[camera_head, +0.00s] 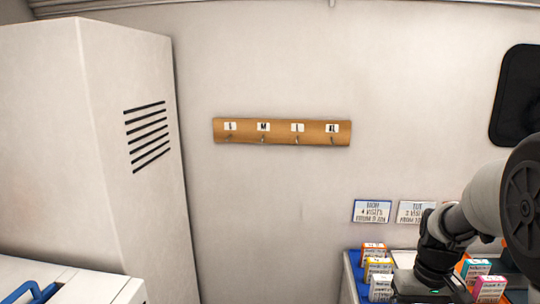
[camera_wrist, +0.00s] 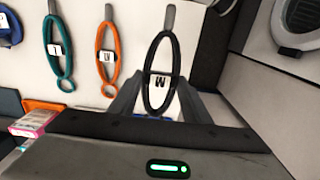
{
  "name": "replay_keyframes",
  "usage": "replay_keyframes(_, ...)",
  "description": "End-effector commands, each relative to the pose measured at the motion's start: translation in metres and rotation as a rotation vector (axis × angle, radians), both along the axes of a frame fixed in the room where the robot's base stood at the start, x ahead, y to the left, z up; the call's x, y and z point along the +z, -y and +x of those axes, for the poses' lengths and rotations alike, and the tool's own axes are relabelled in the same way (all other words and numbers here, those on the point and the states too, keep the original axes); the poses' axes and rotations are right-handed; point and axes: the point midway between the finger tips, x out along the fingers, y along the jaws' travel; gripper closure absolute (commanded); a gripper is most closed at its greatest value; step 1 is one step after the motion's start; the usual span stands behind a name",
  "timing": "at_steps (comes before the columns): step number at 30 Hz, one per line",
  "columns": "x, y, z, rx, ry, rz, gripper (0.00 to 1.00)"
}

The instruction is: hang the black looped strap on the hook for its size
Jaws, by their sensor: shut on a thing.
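The black looped strap (camera_wrist: 148,62) is in the wrist view, with a white tag (camera_wrist: 160,82) bearing one dark letter that looks like an M or a W. Its top end meets a grey peg (camera_wrist: 170,16). My gripper (camera_wrist: 158,92) is shut on the strap, one finger on each side of its lower part. In the head view a wooden hook rack (camera_head: 281,139) is on the back wall, with labels that look like S, M (camera_head: 263,127), L and XL above small hooks. Its hooks look empty. The gripper and strap are not visible in the head view.
An orange looped strap (camera_wrist: 99,42), a teal one (camera_wrist: 47,45) and a blue one (camera_wrist: 8,38) hang left of the black strap. Small boxes (camera_head: 374,265) stand on a counter below wall cards (camera_head: 371,211). A tall white cabinet (camera_head: 95,140) stands left; wall around the rack is clear.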

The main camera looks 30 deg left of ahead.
Motion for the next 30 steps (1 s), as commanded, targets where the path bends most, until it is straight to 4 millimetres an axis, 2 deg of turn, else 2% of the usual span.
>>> replay_keyframes(14,0.0,0.0,0.0,0.0,0.001,0.0,0.82)
replay_keyframes(17,0.0,-0.006,0.005,0.009,0.011,0.001,0.82)
replay_keyframes(20,0.0,-0.025,0.018,0.033,0.045,0.009,0.82)
replay_keyframes(23,0.002,-0.056,0.039,0.072,0.111,0.025,0.82)
replay_keyframes(30,0.024,-0.159,0.095,0.178,0.379,0.107,0.82)
